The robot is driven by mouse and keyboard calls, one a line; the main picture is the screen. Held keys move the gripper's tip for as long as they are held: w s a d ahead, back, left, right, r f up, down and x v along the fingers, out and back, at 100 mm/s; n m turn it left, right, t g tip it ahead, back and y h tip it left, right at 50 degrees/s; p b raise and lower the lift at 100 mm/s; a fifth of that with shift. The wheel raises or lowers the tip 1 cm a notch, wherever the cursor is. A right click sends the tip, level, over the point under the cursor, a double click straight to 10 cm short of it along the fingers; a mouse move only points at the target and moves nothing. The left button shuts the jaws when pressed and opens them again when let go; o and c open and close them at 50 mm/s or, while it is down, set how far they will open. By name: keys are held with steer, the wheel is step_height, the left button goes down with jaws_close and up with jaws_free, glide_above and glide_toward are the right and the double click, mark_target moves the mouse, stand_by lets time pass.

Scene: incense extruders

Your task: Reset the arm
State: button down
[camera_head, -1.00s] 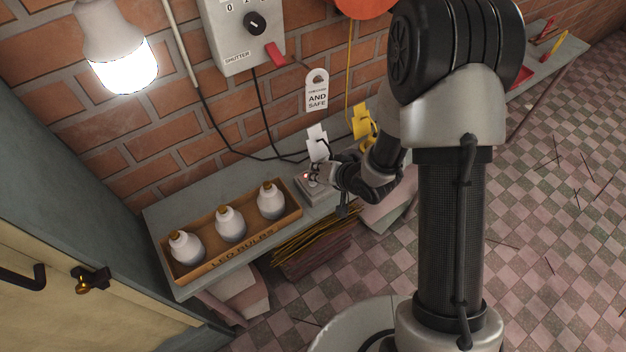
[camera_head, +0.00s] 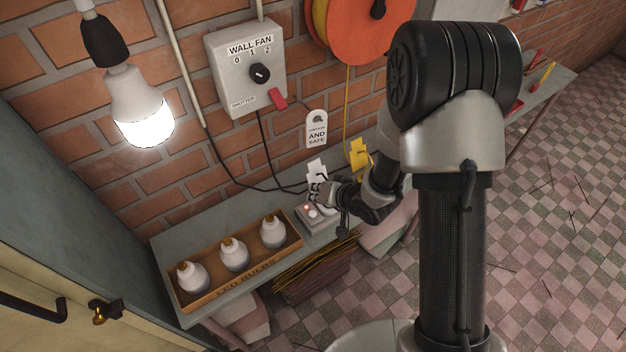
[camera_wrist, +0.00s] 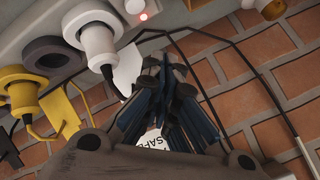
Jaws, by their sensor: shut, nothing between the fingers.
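My gripper (camera_head: 318,191) is at the right part of the wall shelf, just above a grey power strip (camera_head: 308,217) with a lit red light. In the wrist view my gripper (camera_wrist: 162,66) has its dark fingers together with nothing held. The power strip (camera_wrist: 120,12) there carries a white plug (camera_wrist: 92,35), a yellow plug (camera_wrist: 22,95) and an empty dark socket (camera_wrist: 48,55). The fingers appear apart from the strip. My arm hides part of the strip in the head view.
A tray (camera_head: 240,279) of white bulbs stands left of the strip. Above are a wall fan switch box (camera_head: 245,75) with hanging cables, a white tag (camera_head: 316,130), an orange reel (camera_head: 352,25) and a lit bulb (camera_head: 140,110). Incense bundles (camera_head: 310,268) sit below the shelf edge. The tiled floor at right is mostly open.

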steer(key=s+d+r+h, duration=0.25)
steer(key=d+r, duration=0.35)
steer(key=r, duration=0.3)
steer(key=s+d+r+h, duration=0.1)
steer(key=d+r+h, duration=0.2)
steer(key=d+r, duration=0.45)
steer(key=s+r+g, duration=0.1)
steer(key=s+r, duration=0.4)
steer(key=s, duration=0.6)
steer(key=s+r+n+g, duration=0.1)
steer(key=s+r, duration=0.5)
steer(key=s, duration=0.5)
steer(key=shift+s, duration=0.4)
steer(key=shift+h, duration=0.25)
